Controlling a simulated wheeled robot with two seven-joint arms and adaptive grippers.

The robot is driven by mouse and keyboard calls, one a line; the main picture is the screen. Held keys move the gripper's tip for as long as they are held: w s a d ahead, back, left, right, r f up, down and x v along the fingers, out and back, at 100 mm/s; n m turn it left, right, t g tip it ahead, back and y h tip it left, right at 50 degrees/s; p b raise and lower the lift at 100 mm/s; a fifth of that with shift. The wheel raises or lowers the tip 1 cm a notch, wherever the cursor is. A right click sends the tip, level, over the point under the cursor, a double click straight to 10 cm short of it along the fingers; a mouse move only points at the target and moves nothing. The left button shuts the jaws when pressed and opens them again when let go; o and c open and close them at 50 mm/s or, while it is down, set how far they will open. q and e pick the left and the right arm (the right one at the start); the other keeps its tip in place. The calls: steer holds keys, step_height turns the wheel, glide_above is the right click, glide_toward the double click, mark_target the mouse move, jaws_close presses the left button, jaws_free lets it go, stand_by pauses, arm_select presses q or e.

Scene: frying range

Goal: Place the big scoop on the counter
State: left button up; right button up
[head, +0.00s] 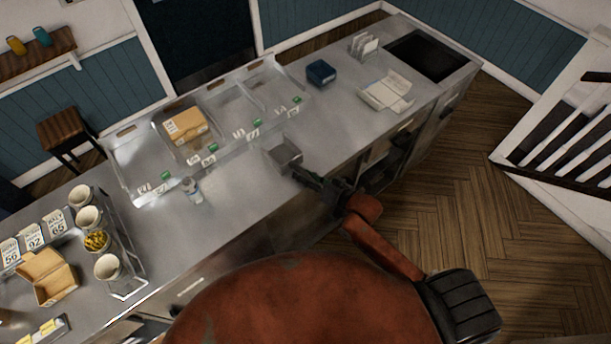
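The big scoop (284,154) is a grey metal box-like scoop at the middle of the steel counter (240,190), near its front edge. It is over or on the counter top; I cannot tell whether its underside touches. My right gripper (312,181) is at the scoop's handle end, on its lower right, and appears shut on the handle. The handle is mostly hidden by the dark fingers. My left gripper is out of view.
Clear bins (140,170) line the counter's back, one with a cardboard box (185,125). A small bottle (191,190) stands left of the scoop. A cup rack (122,290) is at far left. A blue box (321,73) and open paper packet (387,92) lie right. Bare counter surrounds the scoop.

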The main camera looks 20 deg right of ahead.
steer(key=b+v, duration=0.1)
steer(key=v, duration=1.1)
steer(key=s+d+f+g+h, duration=0.15)
steer(key=d+f, duration=0.35)
steer(key=f, duration=0.6)
steer(key=s+d+f+g+h, duration=0.1)
steer(key=s+d+f+h, duration=0.3)
steer(key=f, duration=0.8)
steer(key=d+f+g+h, duration=0.1)
steer(key=d+f, duration=0.5)
steer(key=f, duration=0.5)
steer(key=s+f+n+g, duration=0.1)
steer(key=s+f+g, duration=0.3)
steer(key=s+f, duration=1.3)
steer(key=s+a+f+n+g, duration=0.1)
steer(key=s+f, duration=0.3)
steer(key=s, duration=0.4)
steer(key=s+a+f+g, duration=0.3)
steer(key=s+a+f, duration=0.1)
steer(key=s, duration=0.5)
steer(key=shift+s+f+n+h, duration=0.3)
steer(key=shift+f+n+h, duration=0.1)
steer(key=shift+f, duration=0.25)
